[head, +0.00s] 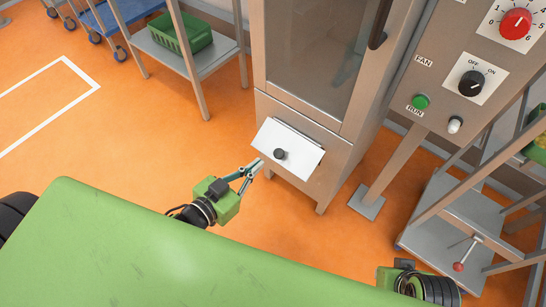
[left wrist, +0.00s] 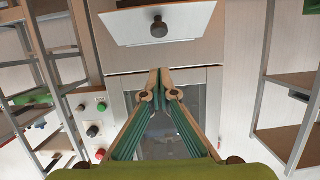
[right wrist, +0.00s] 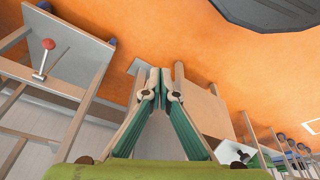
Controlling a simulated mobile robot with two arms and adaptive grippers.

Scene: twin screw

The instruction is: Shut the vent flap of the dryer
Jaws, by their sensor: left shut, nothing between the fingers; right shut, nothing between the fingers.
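The dryer (head: 330,135) is a tall metal cabinet with a glass door. Its vent flap (head: 300,158), a white plate with a black knob (head: 279,154), sits low on the front. The flap stands tilted out from the cabinet, with a dark gap along its upper right edge. It also shows at the top of the left wrist view (left wrist: 190,20). My left gripper (head: 258,166) is shut and empty, just left of and below the knob, close to the flap; contact cannot be told. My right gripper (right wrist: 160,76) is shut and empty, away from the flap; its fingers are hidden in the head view.
A control panel (head: 440,75) with a red dial, black switch and green button stands right of the dryer on a post. A metal rack with a red-knobbed lever (head: 459,266) is at lower right. A shelf with a green basket (head: 180,33) stands at upper left. Orange floor is clear at left.

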